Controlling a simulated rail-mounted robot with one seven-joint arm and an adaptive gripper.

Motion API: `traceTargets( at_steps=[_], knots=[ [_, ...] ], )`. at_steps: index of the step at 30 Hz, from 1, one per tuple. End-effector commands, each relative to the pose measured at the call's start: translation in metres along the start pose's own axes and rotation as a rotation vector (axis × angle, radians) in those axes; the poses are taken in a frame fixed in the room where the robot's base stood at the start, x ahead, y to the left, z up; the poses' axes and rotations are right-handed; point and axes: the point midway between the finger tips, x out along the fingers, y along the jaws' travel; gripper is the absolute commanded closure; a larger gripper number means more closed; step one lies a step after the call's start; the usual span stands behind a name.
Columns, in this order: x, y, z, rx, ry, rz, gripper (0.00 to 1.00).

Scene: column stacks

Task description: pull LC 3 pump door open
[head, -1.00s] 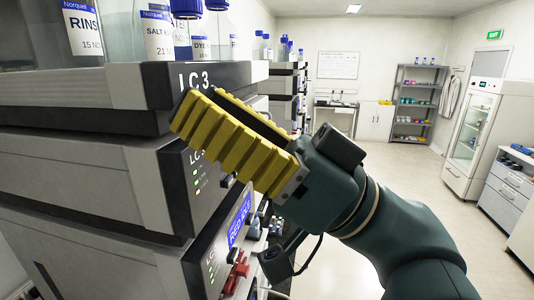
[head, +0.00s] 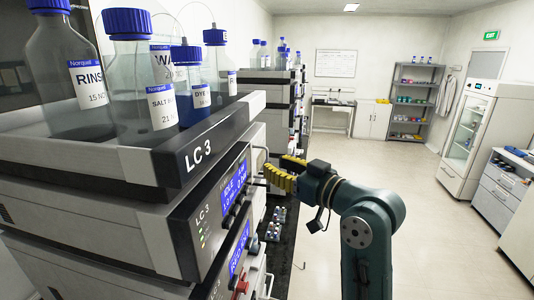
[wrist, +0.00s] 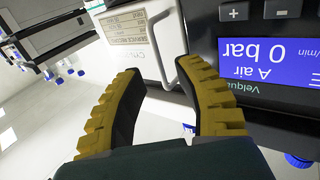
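The LC 3 stack (head: 200,155) fills the left of the head view. Its modules have blue displays, one reading IDLE (head: 236,181); the pump door cannot be told apart for sure. My gripper (head: 276,166) is at the right side of the stack, its yellow fingers pointing left towards a pale bar handle (head: 262,155). In the wrist view my gripper (wrist: 162,72) is open, with a clear gap between its fingers. A white loop handle (wrist: 158,48) on a pale panel (wrist: 135,38) lies just beyond the fingertips. I cannot tell whether they touch it.
Blue-capped bottles (head: 131,75) stand on top of the stack. A dark panel with a blue screen reading 0 bar (wrist: 268,60) is right of the fingers in the wrist view. Small vials (head: 275,225) stand on the dark bench below my gripper. The floor (head: 430,220) to the right is clear.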

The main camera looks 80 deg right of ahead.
Motion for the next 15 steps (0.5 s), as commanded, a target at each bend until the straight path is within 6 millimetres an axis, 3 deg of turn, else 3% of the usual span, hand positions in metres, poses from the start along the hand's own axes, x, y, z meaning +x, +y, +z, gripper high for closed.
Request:
traceTargets(
  at_steps=[6,15],
  knots=[
    [0.032,0.000,-0.002,0.001,0.000,0.000,0.66],
    [0.037,0.000,0.000,0.000,0.002,0.000,0.66]
  ],
)
